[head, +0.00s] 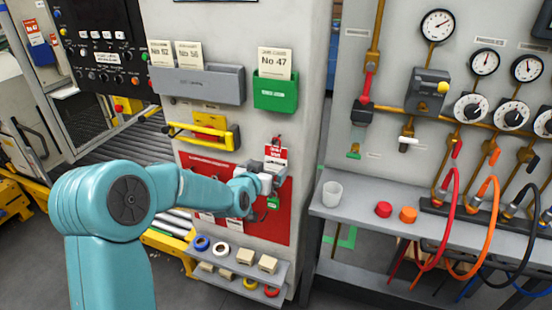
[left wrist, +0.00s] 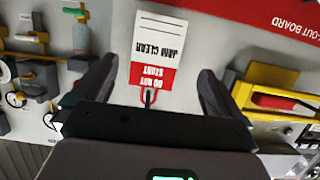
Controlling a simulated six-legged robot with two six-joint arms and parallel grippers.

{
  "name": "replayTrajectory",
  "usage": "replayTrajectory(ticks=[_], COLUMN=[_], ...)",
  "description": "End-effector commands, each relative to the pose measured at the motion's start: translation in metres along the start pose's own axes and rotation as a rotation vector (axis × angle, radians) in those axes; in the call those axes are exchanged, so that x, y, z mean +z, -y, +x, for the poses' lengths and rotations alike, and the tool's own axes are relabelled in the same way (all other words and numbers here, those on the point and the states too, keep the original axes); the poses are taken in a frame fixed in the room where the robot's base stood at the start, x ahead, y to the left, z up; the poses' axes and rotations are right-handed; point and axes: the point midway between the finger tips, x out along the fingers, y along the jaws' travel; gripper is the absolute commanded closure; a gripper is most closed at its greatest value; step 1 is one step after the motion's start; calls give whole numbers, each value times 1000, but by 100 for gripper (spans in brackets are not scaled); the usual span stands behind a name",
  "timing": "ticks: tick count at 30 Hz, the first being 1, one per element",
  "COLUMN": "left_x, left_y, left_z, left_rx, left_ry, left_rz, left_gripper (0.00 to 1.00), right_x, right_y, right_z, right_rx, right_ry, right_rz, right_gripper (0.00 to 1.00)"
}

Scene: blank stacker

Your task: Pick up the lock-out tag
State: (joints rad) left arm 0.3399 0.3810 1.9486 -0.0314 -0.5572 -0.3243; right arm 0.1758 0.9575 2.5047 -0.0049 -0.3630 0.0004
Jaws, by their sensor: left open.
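The lock-out tag (left wrist: 158,50) is a white card with a red band reading "DO NOT START" and "JAM CLEAR", upside down in the left wrist view. A small red loop shows at its red end. My left gripper (left wrist: 157,78) is open, with one dark finger on each side of the tag and visible gaps to both. In the head view, a red and white tag (head: 277,154) shows on the pale panel just above my left gripper (head: 272,185), which covers part of that area. My right gripper is not in view.
The red lock-out board (head: 228,171) is on the panel behind my arm. A yellow handle (head: 200,137) sticks out to the left, and a green card holder (head: 275,92) is above. A small shelf (head: 238,280) with tape rolls and blocks is below. A grey bench (head: 360,208) with a cup stands right.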

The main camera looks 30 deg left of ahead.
Motion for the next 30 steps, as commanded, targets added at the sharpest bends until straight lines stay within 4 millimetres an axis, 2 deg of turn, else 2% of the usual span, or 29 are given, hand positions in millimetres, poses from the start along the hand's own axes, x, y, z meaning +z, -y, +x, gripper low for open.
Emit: replayTrajectory(ticks=[4, 9, 17, 18, 22, 23, 30], left_x=[-7, -6, -5, -5, -5, -5, -5], left_y=[-5, -6, -6, -5, -5, -5, -6], left_z=[21, 44, 48, 48, 48, 48, 48], left_rx=[1, 1, 1, 1, 1, 1, 1], left_ry=[3, 1, 0, 0, 1, 1, 1], left_rz=[-1, 0, -1, -1, -1, -1, -1], left_gripper=[0, 0, 0, 6, 49, 55, 56], right_x=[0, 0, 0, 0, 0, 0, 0], right_y=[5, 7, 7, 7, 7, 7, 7], right_z=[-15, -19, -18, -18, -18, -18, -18], right_rx=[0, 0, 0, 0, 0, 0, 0], right_ry=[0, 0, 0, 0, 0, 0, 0], right_rz=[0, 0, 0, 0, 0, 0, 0], right_gripper=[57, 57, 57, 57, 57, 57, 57])
